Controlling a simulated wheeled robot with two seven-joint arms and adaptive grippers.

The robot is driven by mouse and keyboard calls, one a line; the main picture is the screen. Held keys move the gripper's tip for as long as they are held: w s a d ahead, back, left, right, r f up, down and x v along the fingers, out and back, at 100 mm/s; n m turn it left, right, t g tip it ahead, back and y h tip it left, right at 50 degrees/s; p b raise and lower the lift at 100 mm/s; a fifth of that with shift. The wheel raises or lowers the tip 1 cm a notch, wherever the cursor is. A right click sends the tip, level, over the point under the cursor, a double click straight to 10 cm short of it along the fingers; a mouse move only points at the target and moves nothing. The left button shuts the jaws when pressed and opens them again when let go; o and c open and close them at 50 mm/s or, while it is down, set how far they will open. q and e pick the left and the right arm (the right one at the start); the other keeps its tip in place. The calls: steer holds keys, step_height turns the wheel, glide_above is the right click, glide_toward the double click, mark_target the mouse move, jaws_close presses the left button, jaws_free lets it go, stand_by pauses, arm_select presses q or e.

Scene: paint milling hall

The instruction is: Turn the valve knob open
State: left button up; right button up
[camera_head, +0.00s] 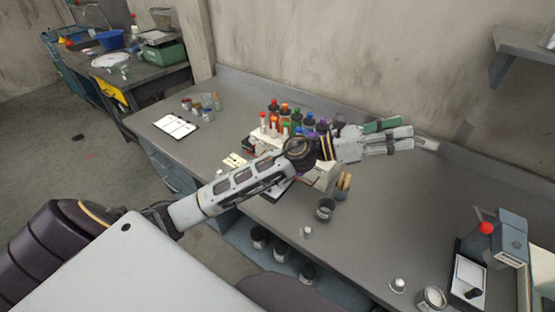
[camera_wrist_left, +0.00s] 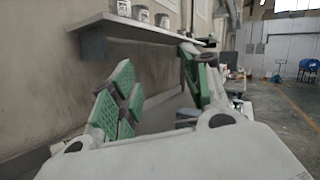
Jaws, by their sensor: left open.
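My left arm reaches in from the left, above the bench (camera_head: 190,140). My left gripper (camera_head: 410,138) is open and empty over the back of the bench, pointing right. Its green-padded fingers also stand apart in the left wrist view (camera_wrist_left: 156,72), with nothing between them. I cannot pick out a valve knob for certain. A round red knob (camera_head: 486,228) sits by a grey-blue device (camera_head: 511,238) at the right of the bench, well apart from the gripper; whether it is the valve knob I cannot tell. My right gripper is not in view.
Several coloured bottles (camera_head: 285,109) stand behind my forearm. A dark cup (camera_head: 325,209) and a white-topped jar (camera_head: 398,285) are near the front edge. A wall shelf (camera_head: 525,46) hangs at the right; the wrist view shows cans on a shelf (camera_wrist_left: 140,30). The bench's middle right is clear.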

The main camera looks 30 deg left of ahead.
arm_select(q)
steer(key=s+a+f+m+g+y, duration=0.1)
steer(key=a+f+m+g+y, duration=0.25)
steer(key=f+m+g, duration=0.35)
steer(key=a+f+m+g+y, duration=0.2)
steer(key=f+m+y, duration=0.3)
steer(key=m, duration=0.5)
steer(key=w+a+m+g+y, duration=0.1)
steer(key=a+m+y, duration=0.2)
steer(key=a+y, duration=0.7)
steer(key=a+r, duration=0.1)
steer(key=a, duration=1.5)
steer(key=shift+w+g, duration=0.3)
steer(key=shift+w, duration=0.05)
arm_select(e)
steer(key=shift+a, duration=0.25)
arm_select(q)
steer(key=shift+y, duration=0.25)
steer(key=shift+f, duration=0.15)
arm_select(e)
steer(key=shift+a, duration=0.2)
